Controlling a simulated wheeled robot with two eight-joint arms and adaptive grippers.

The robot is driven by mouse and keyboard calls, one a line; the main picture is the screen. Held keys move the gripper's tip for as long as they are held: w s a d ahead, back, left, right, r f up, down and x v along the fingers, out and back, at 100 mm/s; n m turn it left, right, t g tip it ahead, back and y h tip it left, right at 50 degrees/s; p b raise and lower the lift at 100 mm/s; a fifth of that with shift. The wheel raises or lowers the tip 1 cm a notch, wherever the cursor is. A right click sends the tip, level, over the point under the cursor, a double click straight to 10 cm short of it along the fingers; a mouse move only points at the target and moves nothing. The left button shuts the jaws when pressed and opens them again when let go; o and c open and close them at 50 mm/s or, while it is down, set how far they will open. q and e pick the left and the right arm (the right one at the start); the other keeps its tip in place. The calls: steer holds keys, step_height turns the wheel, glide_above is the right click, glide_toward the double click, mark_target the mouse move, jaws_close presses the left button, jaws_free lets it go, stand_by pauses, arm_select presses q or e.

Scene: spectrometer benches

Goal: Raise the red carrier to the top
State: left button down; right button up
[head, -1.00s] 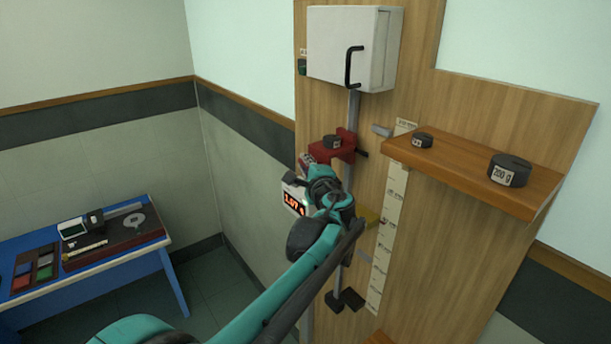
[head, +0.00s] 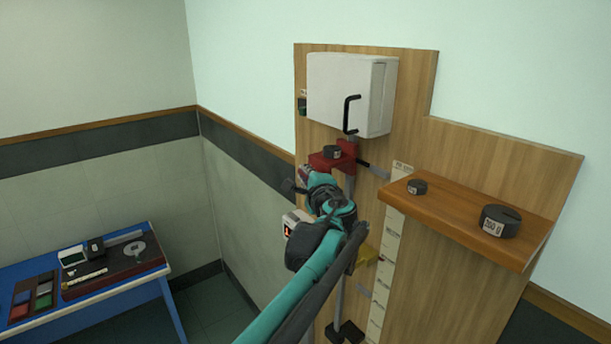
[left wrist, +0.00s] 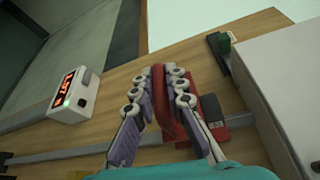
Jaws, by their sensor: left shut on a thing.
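The red carrier (head: 323,162) is on the upright grey rail (head: 350,172), a little below the white box (head: 345,95). A dark round weight (head: 332,153) sits on the carrier. My left gripper (head: 304,179) is at the carrier's near left side. In the left wrist view its two fingers (left wrist: 167,75) are closed on a red part of the carrier (left wrist: 168,112) between them. The weight (left wrist: 211,110) shows beside the right finger there. My left arm hides part of the rail. My right gripper is not in view.
The white box with a black handle (head: 351,113) is close above the carrier. A brown shelf (head: 450,222) with two dark weights juts out at right, beside a scale strip (head: 391,245). A digital display (left wrist: 75,90) is left of the gripper. A blue table (head: 150,290) stands at left.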

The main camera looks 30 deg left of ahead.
arm_select(q)
steer(key=c, duration=1.6)
jaws_free()
steer(key=shift+r, duration=0.2)
steer(key=shift+o, duration=0.2)
steer(key=v, duration=1.2)
steer(key=shift+a, duration=0.1)
steer(key=s+d+f+n+g+h+b, duration=0.1)
steer(key=s+d+f+n+h+b, duration=0.2)
steer(key=f+b, duration=0.9)
steer(key=s+d+f+n+g+h+b, duration=0.2)
steer(key=s+f+b, duration=0.8)
steer(key=f, duration=2.2)
steer(key=s+d+f+n+g+h+b, duration=0.1)
steer(key=s+d+f+n+h+b, duration=0.5)
steer(key=f+b, duration=0.8)
step_height(320, 180, down, 8)
steer(key=shift+s+d+g+h, duration=0.3)
steer(key=shift+s+d+h, duration=0.3)
steer(key=shift+d, duration=0.4)
